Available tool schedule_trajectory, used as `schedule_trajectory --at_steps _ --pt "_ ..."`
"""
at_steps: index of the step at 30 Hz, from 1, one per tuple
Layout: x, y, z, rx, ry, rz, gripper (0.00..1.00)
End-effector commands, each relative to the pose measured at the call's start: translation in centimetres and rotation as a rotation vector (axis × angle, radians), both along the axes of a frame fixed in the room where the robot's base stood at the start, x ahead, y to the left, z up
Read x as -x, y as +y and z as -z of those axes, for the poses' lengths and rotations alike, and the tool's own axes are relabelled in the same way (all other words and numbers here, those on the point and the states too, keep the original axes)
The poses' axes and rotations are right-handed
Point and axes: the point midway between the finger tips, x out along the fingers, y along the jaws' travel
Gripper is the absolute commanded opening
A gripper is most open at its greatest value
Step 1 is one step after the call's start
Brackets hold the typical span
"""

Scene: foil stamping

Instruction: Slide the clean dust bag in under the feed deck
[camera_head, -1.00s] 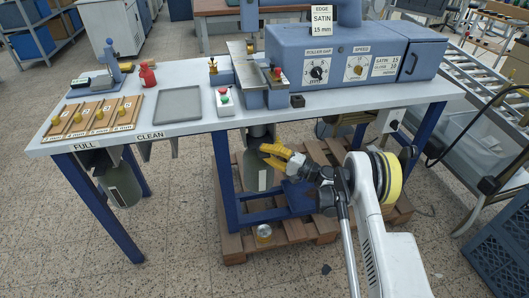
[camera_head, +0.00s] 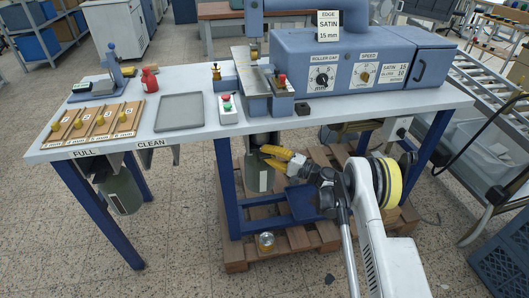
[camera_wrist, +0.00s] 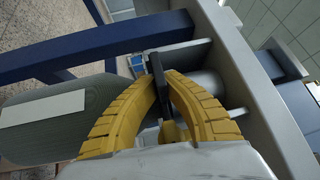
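The clean dust bag (camera_head: 257,174) is grey-green with a pale label, upright beneath the machine end of the table, its top hidden by the table edge. In the wrist view the bag (camera_wrist: 85,118) lies left of the fingers, its neck end near grey metal plates (camera_wrist: 190,52). My gripper (camera_head: 268,155) has yellow fingers at the bag's upper part; in the wrist view the fingers (camera_wrist: 164,78) close on a black handle (camera_wrist: 160,95). The feed deck (camera_head: 256,78) is above. Whether the bag is fully seated there cannot be told.
Another bag (camera_head: 122,194) hangs under the FULL label at left; no bag shows under CLEAN (camera_head: 150,142). Blue table legs (camera_head: 227,185) and a blue rail stand close to the held bag. A wooden pallet (camera_head: 300,239) with a small jar (camera_head: 266,241) lies below.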

Motion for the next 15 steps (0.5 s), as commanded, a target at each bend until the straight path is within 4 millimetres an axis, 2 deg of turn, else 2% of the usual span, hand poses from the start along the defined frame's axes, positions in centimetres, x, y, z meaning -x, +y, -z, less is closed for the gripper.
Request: schedule_trajectory --at_steps 15 --pt "0.19 -0.43 -0.02 0.0 0.0 0.0 0.0"
